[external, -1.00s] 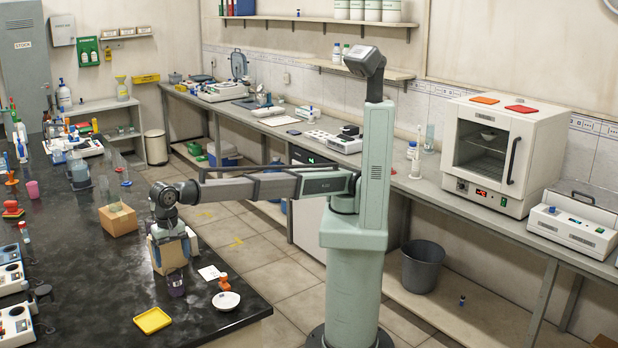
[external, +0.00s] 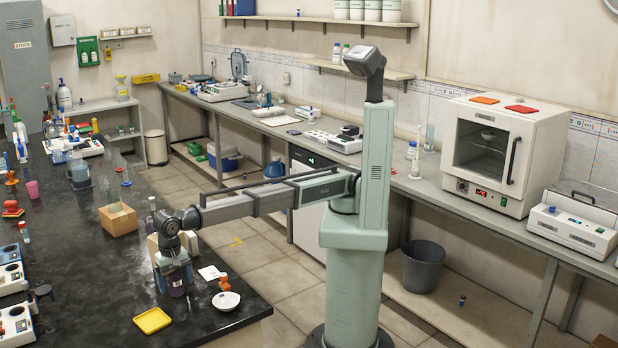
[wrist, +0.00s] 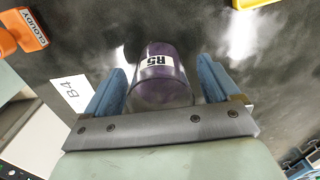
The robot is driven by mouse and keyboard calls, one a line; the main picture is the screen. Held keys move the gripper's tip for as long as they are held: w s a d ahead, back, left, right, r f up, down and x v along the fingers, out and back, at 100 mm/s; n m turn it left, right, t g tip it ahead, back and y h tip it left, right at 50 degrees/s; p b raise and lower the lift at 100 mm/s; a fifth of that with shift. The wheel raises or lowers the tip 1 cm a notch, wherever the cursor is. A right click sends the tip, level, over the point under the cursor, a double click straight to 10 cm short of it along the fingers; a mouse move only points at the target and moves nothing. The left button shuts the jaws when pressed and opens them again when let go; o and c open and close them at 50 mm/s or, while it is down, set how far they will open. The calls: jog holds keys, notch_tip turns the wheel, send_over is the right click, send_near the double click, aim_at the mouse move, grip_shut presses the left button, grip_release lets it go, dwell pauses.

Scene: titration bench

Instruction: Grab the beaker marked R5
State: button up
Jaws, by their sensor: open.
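The beaker marked R5 (wrist: 165,88) is clear glass with purple liquid and a white label reading R5. In the wrist view it sits between the two blue fingers of my gripper (wrist: 162,68), with one finger on each side. A narrow gap shows beside the beaker; whether either finger touches it I cannot tell. In the external view the beaker (external: 177,289) stands on the black bench, partly hidden by my gripper (external: 173,275). My gripper is open and pointed down around it.
A white card marked B4 (wrist: 70,93) lies beside the beaker. An orange stamp marked CLOUDY (wrist: 24,30), a white dish (external: 226,301) and a yellow tray (external: 153,320) are nearby. A cardboard box (external: 118,219) stands further back. The bench in front is mostly clear.

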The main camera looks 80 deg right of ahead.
jog(key=shift+c, duration=0.5)
jog(key=c, duration=1)
jog(key=shift+r, duration=0.15)
